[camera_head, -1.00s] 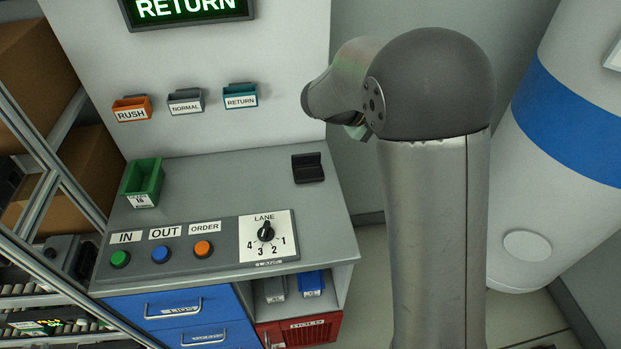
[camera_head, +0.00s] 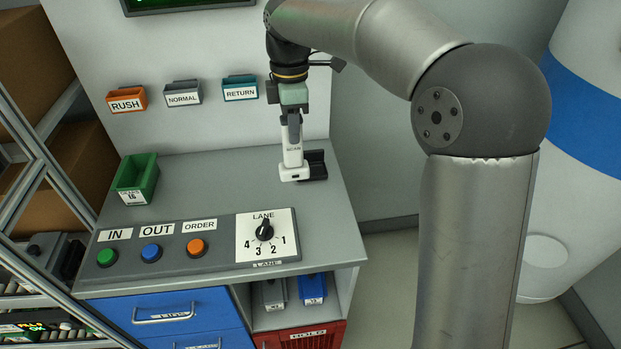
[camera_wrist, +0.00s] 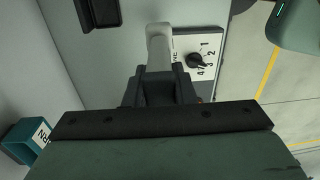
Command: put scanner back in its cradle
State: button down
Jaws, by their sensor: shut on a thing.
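The white and grey scanner (camera_head: 292,157) hangs upright below my gripper (camera_head: 293,125) in the head view. My gripper is shut on its upper part. The black cradle (camera_head: 317,165) stands on the grey worktop, just right of the scanner and partly hidden behind it. In the wrist view the scanner (camera_wrist: 158,42) sticks out between the fingers of my gripper (camera_wrist: 160,82), and the cradle (camera_wrist: 98,12) lies apart from it at the upper left. Whether the scanner's lower end touches the worktop is hard to tell.
A panel with a lane knob (camera_head: 263,229) and several coloured buttons lies at the worktop's front. A green bin (camera_head: 135,180) stands at the left. Rush, normal and return (camera_head: 240,88) holders hang on the back wall. The worktop's middle is clear.

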jog(key=s+a+r, duration=0.1)
jog(key=a+r, duration=0.1)
jog(key=a, duration=0.2)
jog(key=w+d+f+p, duration=0.3)
jog(key=w+d+f, duration=0.4)
jog(key=w+f, duration=0.4)
jog(key=shift+w+d+f+m+t+p, duration=0.2)
jog(key=shift+w+f+m+t+p, duration=0.15)
jog(key=shift+f, duration=0.3)
jog(key=c, duration=1.2)
grip_release()
notch_tip(320, 180, up, 12)
jog(key=shift+b, duration=0.4)
